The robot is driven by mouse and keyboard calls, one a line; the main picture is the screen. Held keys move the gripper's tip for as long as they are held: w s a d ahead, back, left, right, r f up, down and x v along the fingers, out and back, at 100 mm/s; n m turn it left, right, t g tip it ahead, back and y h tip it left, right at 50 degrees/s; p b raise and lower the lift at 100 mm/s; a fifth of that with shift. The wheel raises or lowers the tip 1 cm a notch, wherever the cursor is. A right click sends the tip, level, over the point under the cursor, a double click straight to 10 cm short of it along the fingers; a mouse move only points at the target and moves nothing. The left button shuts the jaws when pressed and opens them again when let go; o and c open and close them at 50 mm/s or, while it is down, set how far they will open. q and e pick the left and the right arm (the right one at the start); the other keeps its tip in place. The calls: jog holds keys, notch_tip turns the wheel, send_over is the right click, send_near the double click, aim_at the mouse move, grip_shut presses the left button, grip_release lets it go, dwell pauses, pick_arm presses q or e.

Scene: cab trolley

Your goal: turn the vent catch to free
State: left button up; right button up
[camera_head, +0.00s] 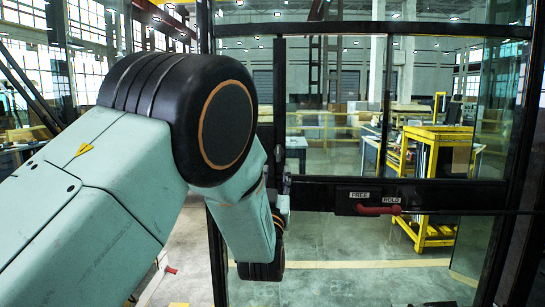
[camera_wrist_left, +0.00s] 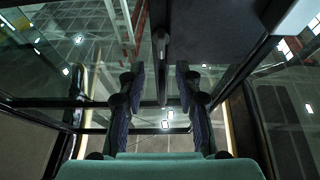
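The vent catch (camera_head: 376,210) is a red handle on the dark crossbar (camera_head: 320,196) of the glazed frame in the head view. It lies about level, below the small FREE and HOLD labels. I cannot tell which end is its pivot. My left arm comes in from the left, and its wrist is left of the catch, clear of it. My left gripper (camera_wrist_left: 160,84) shows best in the wrist view, its two dark fingers apart. A dark upright bar (camera_wrist_left: 163,60) appears between the fingers, with gaps on both sides. The red catch does not show there. My right gripper is not in view.
Dark posts and glass panes (camera_head: 330,90) surround the crossbar. A yellow trolley (camera_head: 430,145) stands beyond the glass at the right. The space in front of the crossbar, right of my wrist, looks clear.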

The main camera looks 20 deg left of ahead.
aim_at(278, 155)
pick_arm(q)
jog(key=p+x, duration=0.1)
jog(key=x, duration=0.5)
jog(key=shift+a+r+p, duration=0.1)
jog(key=shift+r+p, duration=0.15)
jog(key=shift+p, duration=0.15)
jog(key=shift+w, duration=0.6)
jog(key=shift+w+a+r, duration=0.1)
jog(key=shift+a, duration=0.25)
jog(key=shift+d, duration=0.3)
jog(key=c, duration=0.4)
jog(key=shift+a, duration=0.2)
grip_shut()
